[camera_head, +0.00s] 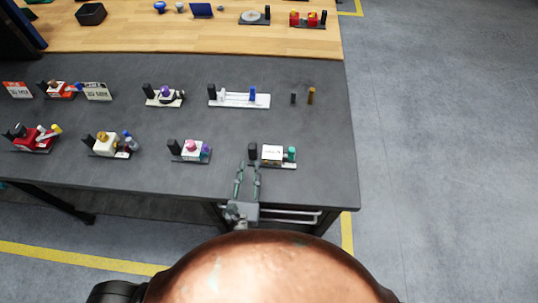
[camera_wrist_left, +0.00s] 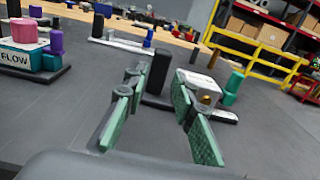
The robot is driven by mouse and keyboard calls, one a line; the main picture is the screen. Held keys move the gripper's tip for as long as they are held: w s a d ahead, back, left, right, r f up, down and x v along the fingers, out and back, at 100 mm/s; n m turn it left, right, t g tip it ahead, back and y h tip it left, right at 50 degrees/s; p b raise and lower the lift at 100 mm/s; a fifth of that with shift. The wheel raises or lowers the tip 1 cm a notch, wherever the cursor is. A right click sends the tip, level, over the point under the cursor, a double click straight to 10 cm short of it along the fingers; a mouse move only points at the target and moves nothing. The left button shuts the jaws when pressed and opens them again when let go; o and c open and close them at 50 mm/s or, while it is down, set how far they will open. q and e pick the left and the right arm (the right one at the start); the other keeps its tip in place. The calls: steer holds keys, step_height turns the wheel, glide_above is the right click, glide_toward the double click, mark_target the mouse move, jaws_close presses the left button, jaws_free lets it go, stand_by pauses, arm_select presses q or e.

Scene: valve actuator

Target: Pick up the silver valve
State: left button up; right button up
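My left gripper (camera_head: 248,179) is at the front edge of the dark grey table, fingers apart and empty; its green pads also show in the left wrist view (camera_wrist_left: 158,110). Just ahead is a small unit with a black post (camera_head: 252,151), a white block (camera_head: 272,152) and a green part (camera_head: 291,154). In the left wrist view, the black post (camera_wrist_left: 159,72) stands beyond the gap between the fingers. The white block (camera_wrist_left: 200,82), with a brass-coloured part, is partly hidden by the right-hand finger. I cannot tell which piece is the silver valve. My right gripper is not in view.
A unit with a pink top (camera_head: 190,146) stands to the left. A white-based unit (camera_head: 240,100) with a blue post is farther back. Two small posts (camera_head: 311,95) stand at the back right. The table (camera_head: 325,150) is bare at its right side.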

mark_target(252, 152)
arm_select(q)
steer(key=w, duration=0.8)
steer(key=shift+w+d, duration=0.1)
steer(key=shift+c, duration=0.5)
jaws_close()
